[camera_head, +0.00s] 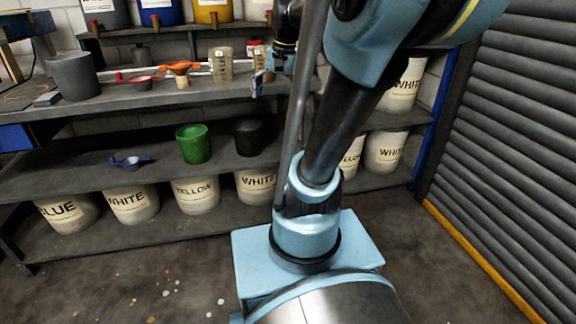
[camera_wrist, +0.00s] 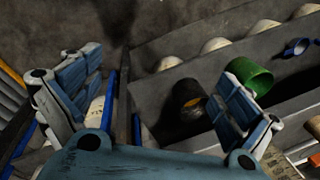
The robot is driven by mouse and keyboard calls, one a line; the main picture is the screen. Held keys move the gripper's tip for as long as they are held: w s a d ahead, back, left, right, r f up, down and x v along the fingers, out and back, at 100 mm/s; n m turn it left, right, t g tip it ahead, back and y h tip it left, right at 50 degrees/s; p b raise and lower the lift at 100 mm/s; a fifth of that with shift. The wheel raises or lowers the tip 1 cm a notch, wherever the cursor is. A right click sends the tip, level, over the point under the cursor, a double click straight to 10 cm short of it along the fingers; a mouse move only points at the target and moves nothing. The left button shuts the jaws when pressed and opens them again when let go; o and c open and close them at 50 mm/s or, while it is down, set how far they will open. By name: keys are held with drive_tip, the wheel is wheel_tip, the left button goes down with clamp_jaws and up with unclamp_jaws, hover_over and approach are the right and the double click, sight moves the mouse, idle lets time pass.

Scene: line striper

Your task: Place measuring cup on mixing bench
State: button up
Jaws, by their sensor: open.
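A translucent beige measuring cup (camera_head: 221,65) with dark markings stands upright on the grey bench top (camera_head: 190,95), towards its right part. My gripper (camera_head: 268,77) is just right of the cup in the head view, near the right end of the bench, and looks apart from it. In the wrist view my gripper (camera_wrist: 160,78) has its two fingers spread wide with nothing held between them. A beige marked thing at the lower right of the wrist view, partly hidden by a finger, may be the cup; I cannot tell.
A grey bucket (camera_head: 73,75), a red ladle (camera_head: 140,83) and an orange funnel (camera_head: 180,67) are on the bench. A green bucket (camera_head: 193,144), a black bucket (camera_head: 248,137) and a blue ladle (camera_head: 131,161) sit on the shelf below. A shutter (camera_head: 510,140) stands at right.

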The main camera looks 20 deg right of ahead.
drive_tip(key=s+f+n+h, duration=0.1)
drive_tip(key=s+f+n, duration=0.6)
drive_tip(key=s+f, duration=0.5)
wheel_tip(320, 180, down, 5)
drive_tip(key=shift+s+d+r+t, duration=0.15)
drive_tip(key=shift+s+d+t, duration=0.15)
drive_tip(key=shift+s, duration=0.05)
